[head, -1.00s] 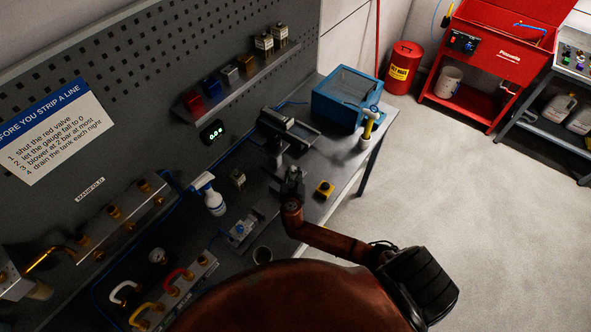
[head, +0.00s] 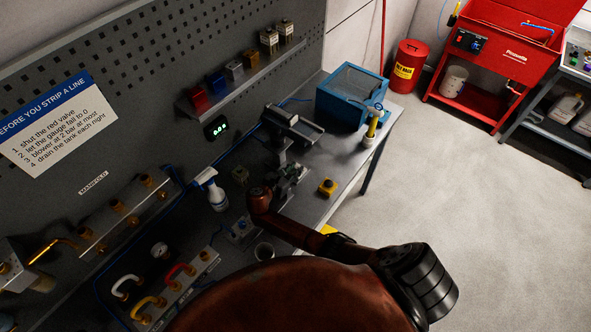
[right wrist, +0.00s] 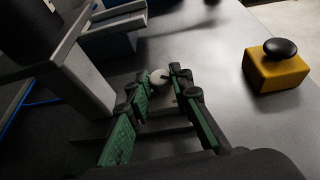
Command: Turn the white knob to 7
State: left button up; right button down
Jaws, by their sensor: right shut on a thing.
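The white knob (right wrist: 159,77) shows in the right wrist view as a small pale round cap with a dark mark. It sits between the fingertips of my right gripper (right wrist: 160,86), whose green-padded fingers are shut on it. Its scale numbers cannot be read. In the head view my right gripper (head: 292,174) is over the bench, below the grey stand, and the knob cannot be made out there. My left gripper is not in view.
A yellow box with a black button (right wrist: 277,66) stands right of my right gripper. A grey stand (head: 292,126) and a blue box (head: 350,97) are behind it.

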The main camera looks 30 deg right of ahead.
jog(key=shift+w+r, duration=0.1)
jog(key=c, duration=1.7)
grip_release()
jog(key=shift+c, duration=0.2)
jog(key=shift+a, duration=0.1)
jog(key=v, duration=1.2)
